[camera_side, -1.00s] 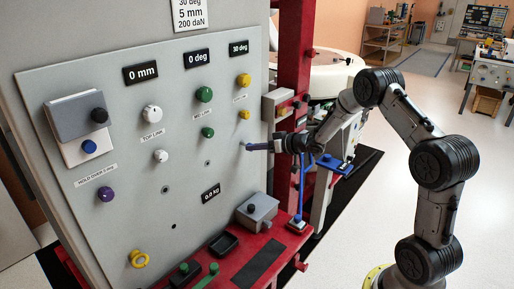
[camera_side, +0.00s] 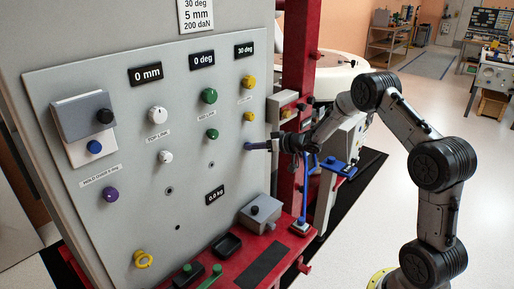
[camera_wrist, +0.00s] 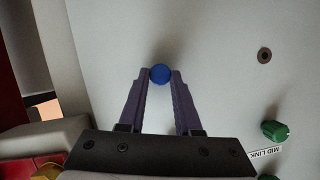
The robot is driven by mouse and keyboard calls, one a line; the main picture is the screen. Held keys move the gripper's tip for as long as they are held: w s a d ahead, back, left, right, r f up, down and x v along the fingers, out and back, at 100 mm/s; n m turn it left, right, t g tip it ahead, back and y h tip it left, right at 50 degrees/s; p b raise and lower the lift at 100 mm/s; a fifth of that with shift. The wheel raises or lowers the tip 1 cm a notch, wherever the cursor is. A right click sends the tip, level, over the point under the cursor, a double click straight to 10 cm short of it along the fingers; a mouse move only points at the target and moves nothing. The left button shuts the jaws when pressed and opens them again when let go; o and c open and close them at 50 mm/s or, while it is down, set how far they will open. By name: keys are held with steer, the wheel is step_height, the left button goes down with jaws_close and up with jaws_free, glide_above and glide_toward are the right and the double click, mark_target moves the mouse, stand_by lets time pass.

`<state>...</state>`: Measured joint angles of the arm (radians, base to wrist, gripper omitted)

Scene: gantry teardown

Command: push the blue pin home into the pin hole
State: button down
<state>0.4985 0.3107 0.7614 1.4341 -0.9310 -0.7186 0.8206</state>
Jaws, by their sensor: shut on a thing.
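The blue pin (camera_side: 252,146) is at the right part of the grey panel, its outer end held in my gripper (camera_side: 268,145). In the wrist view the pin shows as a round blue end (camera_wrist: 160,73) between the two fingertips of my gripper (camera_wrist: 160,80). The fingers are shut on it and point at the panel. The pin's far end and any hole behind it are hidden, so I cannot tell how deep it sits. An open hole with a dark centre (camera_wrist: 265,55) is to the right in the wrist view.
The grey panel (camera_side: 120,225) carries several knobs, including a green knob (camera_side: 209,96) and a yellow knob (camera_side: 248,82). A red post (camera_side: 297,60) stands close to my gripper. A grey box (camera_side: 260,212) sits on the red ledge below. Open floor lies right.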

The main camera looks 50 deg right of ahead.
steer(key=c, duration=0.5)
jaws_free()
steer(key=shift+w, duration=0.15)
